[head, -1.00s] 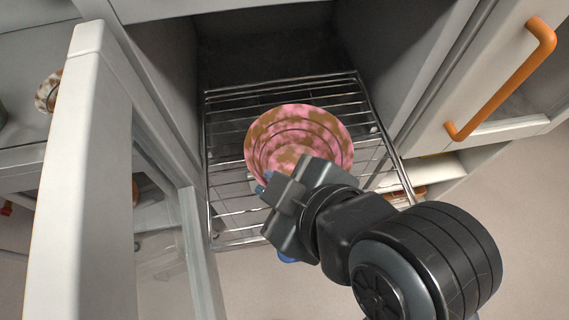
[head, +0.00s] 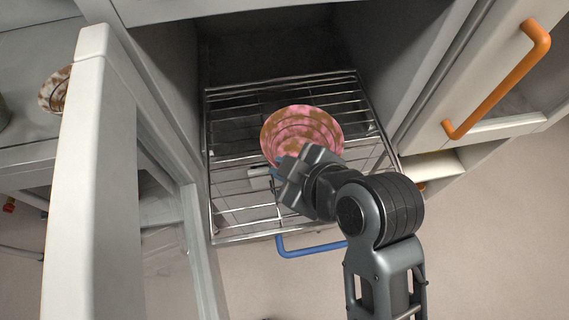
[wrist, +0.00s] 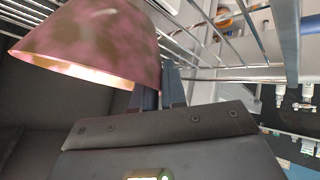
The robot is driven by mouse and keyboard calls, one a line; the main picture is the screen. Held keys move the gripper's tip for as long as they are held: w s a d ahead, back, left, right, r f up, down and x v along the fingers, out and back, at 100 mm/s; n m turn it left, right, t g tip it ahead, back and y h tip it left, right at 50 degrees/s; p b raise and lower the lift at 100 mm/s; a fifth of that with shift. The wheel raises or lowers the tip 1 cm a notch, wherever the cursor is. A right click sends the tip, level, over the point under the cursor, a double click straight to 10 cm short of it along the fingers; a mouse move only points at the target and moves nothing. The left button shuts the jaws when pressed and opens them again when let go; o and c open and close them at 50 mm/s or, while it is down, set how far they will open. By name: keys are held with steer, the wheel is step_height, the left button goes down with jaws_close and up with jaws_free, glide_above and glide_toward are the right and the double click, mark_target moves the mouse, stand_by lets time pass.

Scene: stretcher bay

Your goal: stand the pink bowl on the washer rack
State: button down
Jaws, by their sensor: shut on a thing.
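The pink bowl (head: 302,132), mottled pink and brown with rings inside, is at the wire washer rack (head: 230,203), over its middle in the head view. My gripper (head: 282,170) is shut on the bowl's near rim. In the wrist view the bowl (wrist: 100,42) is at the upper left, with the fingers (wrist: 158,92) at its edge. The rack's wires (wrist: 235,72) show behind and beside it. I cannot tell whether the bowl touches the rack. The fingertips are partly hidden in the head view.
The open washer door (head: 85,180) stands at the left, close to the rack. A cabinet with an orange handle (head: 498,80) is at the right. A blue handle (head: 310,250) lies below the rack's front edge. Another patterned bowl (head: 55,90) is at the far left.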

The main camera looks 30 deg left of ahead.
steer(key=c, duration=1.2)
jaws_free()
steer(key=shift+o, duration=0.2)
steer(key=v, duration=1.2)
